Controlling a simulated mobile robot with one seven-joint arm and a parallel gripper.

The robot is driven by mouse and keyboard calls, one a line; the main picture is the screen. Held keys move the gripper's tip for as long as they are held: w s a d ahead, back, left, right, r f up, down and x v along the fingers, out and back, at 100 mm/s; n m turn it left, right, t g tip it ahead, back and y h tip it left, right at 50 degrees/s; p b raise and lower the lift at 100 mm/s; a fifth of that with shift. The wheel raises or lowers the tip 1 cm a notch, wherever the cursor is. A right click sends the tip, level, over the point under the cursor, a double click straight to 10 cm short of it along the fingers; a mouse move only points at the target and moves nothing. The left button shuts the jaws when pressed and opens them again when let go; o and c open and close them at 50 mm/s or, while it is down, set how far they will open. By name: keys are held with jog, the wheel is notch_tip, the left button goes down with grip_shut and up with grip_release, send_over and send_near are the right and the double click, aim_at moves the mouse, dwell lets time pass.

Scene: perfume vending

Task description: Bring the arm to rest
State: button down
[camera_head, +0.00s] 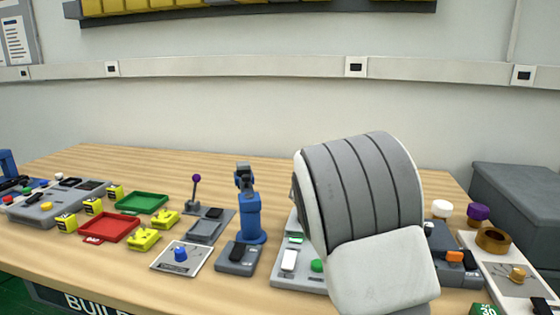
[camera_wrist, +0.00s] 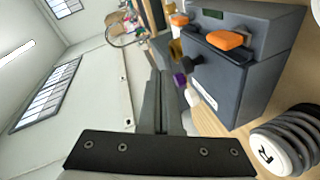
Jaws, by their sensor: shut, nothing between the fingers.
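My gripper (camera_wrist: 160,105) shows in the wrist view as two thin dark fingers pressed together, with nothing between them. It points past the left side of a dark grey box (camera_wrist: 228,78) with orange parts on top, apart from it as far as I can tell. In the head view my grey and white arm stands large over the right half of the table, and the gripper itself is hidden behind it. The box with an orange part (camera_head: 450,244) shows just right of the arm there.
The wooden table (camera_head: 120,262) holds a blue device (camera_head: 250,215), a green tray (camera_head: 142,203), a red tray (camera_head: 107,228), several yellow blocks and a lever with a purple knob (camera_head: 196,178). The table's back strip is mostly clear.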

jog(key=s+y, duration=0.2)
jog(key=s, duration=0.1)
jog(key=s+a+f+n+y, duration=0.1)
jog(key=s+y, duration=0.2)
jog(key=s, duration=0.1)
jog(key=s+f+y, duration=0.1)
jog(key=s+y, duration=0.1)
jog(key=s, duration=0.2)
jog(key=shift+s+a+f+n+t, duration=0.2)
jog(key=shift+s+n+t, duration=0.05)
jog(key=shift+n+t, duration=0.15)
jog(key=s+a+n+t+y, duration=0.4)
jog(key=s+a+t+y, duration=0.3)
jog(key=s+a, duration=0.65)
notch_tip(320, 180, up, 20)
jog(key=g+y+p, duration=0.1)
jog(key=p, duration=2)
jog(key=shift+s+d, duration=0.15)
jog(key=shift+d, duration=0.25)
jog(key=shift+m, duration=0.3)
